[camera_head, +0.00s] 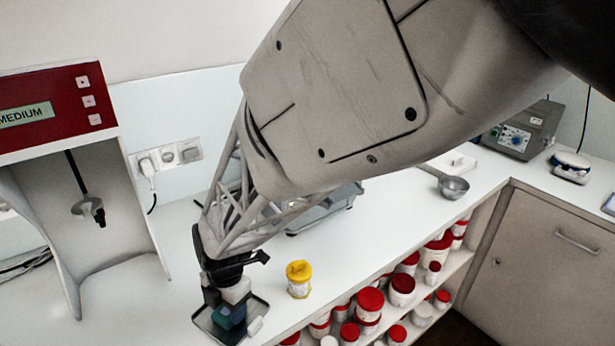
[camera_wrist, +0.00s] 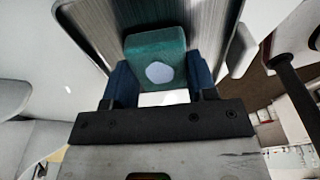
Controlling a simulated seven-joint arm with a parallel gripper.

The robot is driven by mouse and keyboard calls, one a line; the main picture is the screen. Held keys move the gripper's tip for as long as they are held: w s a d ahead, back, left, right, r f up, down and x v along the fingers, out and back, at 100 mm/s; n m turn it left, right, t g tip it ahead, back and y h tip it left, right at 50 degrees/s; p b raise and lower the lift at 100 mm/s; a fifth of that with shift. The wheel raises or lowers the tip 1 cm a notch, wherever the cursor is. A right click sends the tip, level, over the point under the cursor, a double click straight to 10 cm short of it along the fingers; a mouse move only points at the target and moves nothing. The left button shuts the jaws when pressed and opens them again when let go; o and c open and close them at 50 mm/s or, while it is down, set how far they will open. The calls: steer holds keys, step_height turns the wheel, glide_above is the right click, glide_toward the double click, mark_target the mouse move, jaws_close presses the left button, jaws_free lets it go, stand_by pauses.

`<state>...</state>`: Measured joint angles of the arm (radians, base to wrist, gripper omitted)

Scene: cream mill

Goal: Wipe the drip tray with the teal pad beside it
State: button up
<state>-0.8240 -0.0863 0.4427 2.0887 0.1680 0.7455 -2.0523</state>
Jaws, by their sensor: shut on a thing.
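My gripper (camera_head: 230,306) is low over the drip tray (camera_head: 204,319) at the front edge of the white counter. In the wrist view its blue fingers (camera_wrist: 160,80) are shut on the teal pad (camera_wrist: 156,48), one on each side. The pad is a teal block with a pale round spot on the face towards the camera. Behind it lies the ribbed grey metal of the tray (camera_wrist: 209,30). In the head view the pad (camera_head: 226,318) is partly hidden by the gripper. I cannot tell whether the pad touches the tray.
A yellow-lidded jar (camera_head: 299,279) stands close right of the gripper. The red-topped machine (camera_head: 60,105) stands at left. Shelves with red-lidded jars (camera_head: 369,303) lie below the counter edge. A metal scoop (camera_head: 453,187) rests farther back.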

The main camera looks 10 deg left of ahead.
steer(key=shift+w+d, duration=0.35)
steer(key=shift+w, duration=0.5)
steer(key=shift+w+d, duration=0.3)
steer(key=shift+w, duration=0.55)
step_height(320, 180, up, 8)
stand_by(0.5)
steer(key=shift+s, duration=0.1)
